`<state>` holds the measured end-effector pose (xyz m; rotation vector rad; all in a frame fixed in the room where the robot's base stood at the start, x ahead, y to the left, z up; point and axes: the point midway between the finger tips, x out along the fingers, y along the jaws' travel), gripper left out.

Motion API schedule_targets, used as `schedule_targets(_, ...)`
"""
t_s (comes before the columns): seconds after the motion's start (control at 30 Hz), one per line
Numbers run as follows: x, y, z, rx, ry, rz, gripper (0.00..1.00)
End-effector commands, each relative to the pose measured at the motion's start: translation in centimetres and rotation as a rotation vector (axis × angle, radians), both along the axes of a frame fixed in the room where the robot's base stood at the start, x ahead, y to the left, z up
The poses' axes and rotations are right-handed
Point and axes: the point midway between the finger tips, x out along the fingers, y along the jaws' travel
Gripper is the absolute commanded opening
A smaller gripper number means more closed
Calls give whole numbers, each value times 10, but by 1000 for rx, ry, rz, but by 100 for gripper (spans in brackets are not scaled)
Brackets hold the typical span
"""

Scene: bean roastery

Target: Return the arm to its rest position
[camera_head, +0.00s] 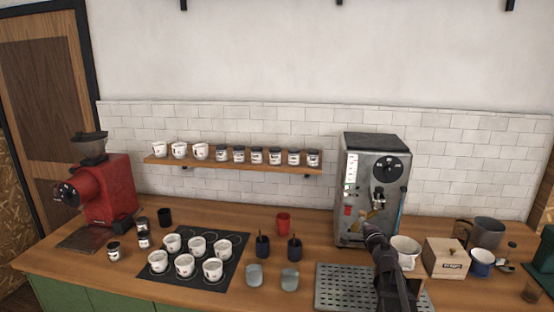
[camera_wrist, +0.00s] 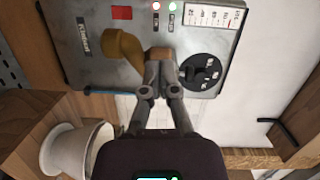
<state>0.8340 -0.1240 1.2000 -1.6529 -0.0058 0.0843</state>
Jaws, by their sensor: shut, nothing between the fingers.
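My gripper (camera_head: 372,230) is in front of the steel coffee machine (camera_head: 352,190) in the head view, with my arm reaching up from the bottom edge over the drip tray. In the wrist view, my gripper (camera_wrist: 160,62) has its fingers together and holds nothing. The machine's front panel (camera_wrist: 110,15) lies just beyond the fingertips there, with a brass-coloured spout or handle (camera_wrist: 122,46) to their left. A brown part shows right behind the fingertips. I cannot tell whether the fingers touch the machine.
A slotted drip tray (camera_head: 345,285) lies under my arm. A white cup (camera_head: 405,250), a wooden box (camera_head: 446,258) and a metal jug (camera_head: 487,232) stand to the right. Cups on a black mat (camera_head: 225,283), a red cup (camera_head: 283,223) and a red grinder (camera_head: 105,195) stand left.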

Motion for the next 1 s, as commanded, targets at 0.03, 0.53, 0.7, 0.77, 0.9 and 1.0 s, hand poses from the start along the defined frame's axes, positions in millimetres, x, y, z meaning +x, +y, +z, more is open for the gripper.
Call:
schedule_targets(0.03, -4, 10, -2, -26, 10, 31, 0)
schedule_targets(0.53, -82, 129, -76, -510, 297, 544, 0)
schedule_targets(0.7, -125, 150, -110, -678, 450, 715, 0)
schedule_targets(0.77, -142, 154, -121, -733, 509, 771, 0)
schedule_targets(0.9, -182, 157, -145, -857, 661, 893, 0)
schedule_targets(1.0, -212, 153, -159, -942, 780, 970, 0)
